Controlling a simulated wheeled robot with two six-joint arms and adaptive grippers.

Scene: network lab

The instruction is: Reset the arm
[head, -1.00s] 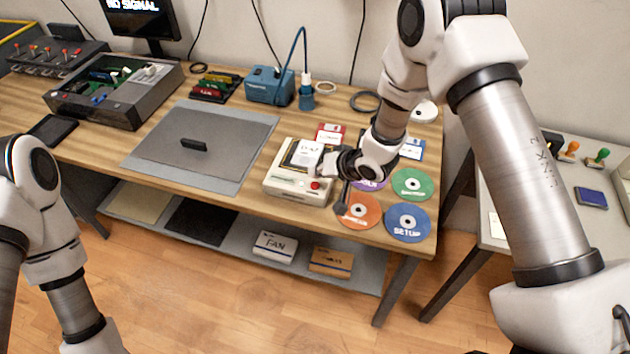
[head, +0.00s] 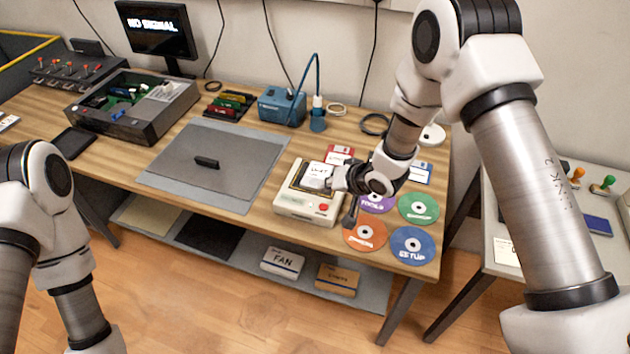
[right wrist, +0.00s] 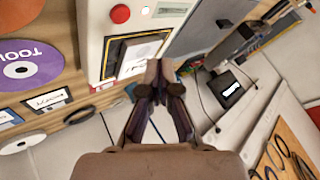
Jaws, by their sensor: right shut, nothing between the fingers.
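My right arm (head: 535,190) comes in from the right. Its gripper (head: 350,218) is over the table's right part, beside the white device with a red button (head: 306,207). In the right wrist view the fingers (right wrist: 160,72) meet at the tips with nothing between them, and the device (right wrist: 97,40) is beyond them. I cannot tell the exact gap between fingers and device. My left arm (head: 40,215) shows at the left edge, but its gripper is out of view.
Discs lie right of the device: purple (head: 378,204), green (head: 418,207), orange (head: 365,235) and blue (head: 412,246). A grey mat (head: 225,150) lies mid-table. An open case (head: 135,112), blue tool station (head: 280,106) and monitor (head: 157,30) stand behind. A second table (head: 490,232) is right.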

